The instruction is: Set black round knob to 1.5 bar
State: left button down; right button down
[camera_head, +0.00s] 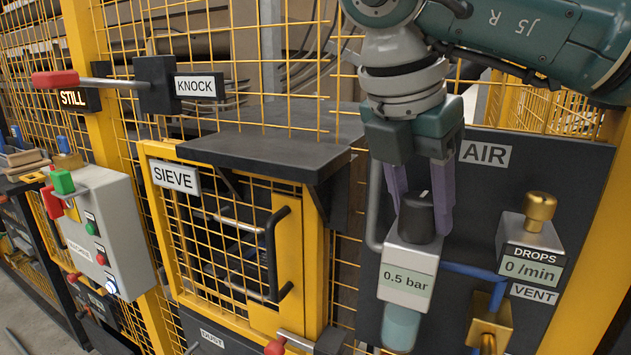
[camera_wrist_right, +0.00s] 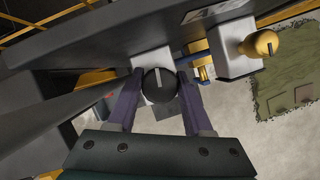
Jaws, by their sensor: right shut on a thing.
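The black round knob (camera_head: 416,214) stands on top of a light grey regulator (camera_head: 403,292) on the dark AIR panel. The regulator's display (camera_head: 407,281) reads 0.5 bar. My right gripper (camera_head: 420,200) comes down from above, its two purple fingers on either side of the knob, shut on it. In the right wrist view the knob (camera_wrist_right: 158,86) sits between the fingers, with a pale pointer line on its top. My left gripper is in neither view.
To the right is a DROPS unit (camera_head: 532,252) reading 0 /min with a brass knob (camera_head: 540,208), above a VENT label and brass valve (camera_head: 490,325). A dark shelf (camera_head: 265,152) and the yellow SIEVE door (camera_head: 230,240) stand to the left. A red-handled KNOCK lever (camera_head: 58,79) is further left.

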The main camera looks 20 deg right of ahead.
jog(key=m+g+p, duration=0.1)
jog(key=m, duration=0.1)
jog(key=shift+r+m, duration=0.2)
jog(key=shift+m, duration=0.2)
jog(key=m+g, duration=0.1)
jog(key=m, duration=0.2)
jog(key=shift+f+m+g+p, duration=0.1)
jog(key=shift+m+g+p, duration=0.2)
jog(key=m+g, duration=0.1)
jog(key=m, duration=0.2)
jog(key=shift+y, duration=0.4)
jog(key=shift+f+m+g+y+b, duration=0.1)
jog(key=shift+m+g+y+b, duration=0.35)
jog(key=shift+m, duration=1.25)
jog(key=c, duration=0.6)
grip_release()
